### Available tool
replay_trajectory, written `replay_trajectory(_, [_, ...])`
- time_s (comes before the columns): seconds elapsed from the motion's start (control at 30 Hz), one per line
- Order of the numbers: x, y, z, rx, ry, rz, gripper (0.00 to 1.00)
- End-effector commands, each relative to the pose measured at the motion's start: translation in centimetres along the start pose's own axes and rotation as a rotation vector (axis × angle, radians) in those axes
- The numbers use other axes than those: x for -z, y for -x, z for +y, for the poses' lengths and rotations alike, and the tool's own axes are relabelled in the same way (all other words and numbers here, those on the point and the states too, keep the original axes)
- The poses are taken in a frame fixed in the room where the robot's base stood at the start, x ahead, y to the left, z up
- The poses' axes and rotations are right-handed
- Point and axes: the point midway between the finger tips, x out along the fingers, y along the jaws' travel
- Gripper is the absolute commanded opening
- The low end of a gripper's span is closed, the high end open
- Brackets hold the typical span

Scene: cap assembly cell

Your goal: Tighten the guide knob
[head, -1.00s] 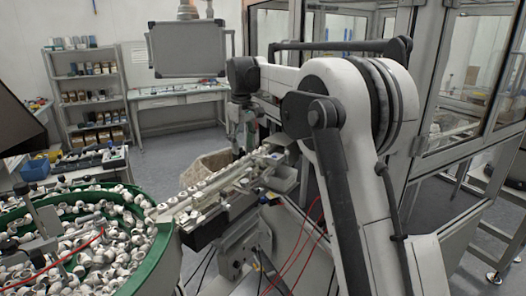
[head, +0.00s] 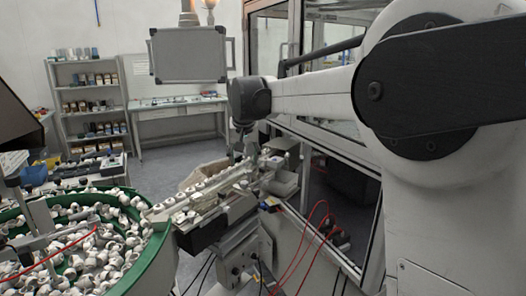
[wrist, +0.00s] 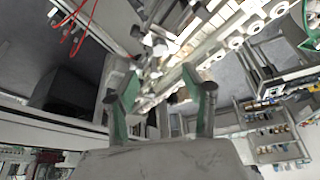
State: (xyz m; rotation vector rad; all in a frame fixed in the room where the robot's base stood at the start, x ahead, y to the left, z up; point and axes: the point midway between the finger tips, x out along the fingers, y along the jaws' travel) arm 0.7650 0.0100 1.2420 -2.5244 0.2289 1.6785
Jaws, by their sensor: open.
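My gripper (wrist: 158,88) is open and empty in the wrist view, its two green-padded fingers spread apart at the lower middle. In the head view my gripper (head: 240,143) is small and partly hidden, hanging near the far end of the guide rail. The guide rail (head: 205,194) is a pale track with white caps, running from the bowl toward the glazed cell. In the wrist view the rail (wrist: 228,42) runs diagonally at the upper right. Small metal brackets and fittings (wrist: 150,42) lie beyond my fingertips. I cannot tell which of these is the guide knob.
A green-rimmed bowl (head: 152,262) full of white caps stands at the left front. The glazed cell frame (head: 345,215) is close on the right. Shelves (head: 88,105) and a bench (head: 180,104) stand behind.

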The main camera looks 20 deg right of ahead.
Motion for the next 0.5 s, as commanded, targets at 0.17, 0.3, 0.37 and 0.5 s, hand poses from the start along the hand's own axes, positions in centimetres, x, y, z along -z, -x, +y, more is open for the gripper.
replay_trajectory(0.17, [0.1, -2.6, 0.0, 0.0, 0.0, -0.001, 0.45])
replay_trajectory(0.3, [0.1, -4.9, 0.0, 0.0, 0.001, -0.001, 0.45])
replay_trajectory(0.37, [0.1, -5.9, 0.0, 0.0, 0.001, -0.001, 0.45])
replay_trajectory(0.5, [0.1, -8.3, 0.0, 0.0, 0.001, -0.002, 0.45])
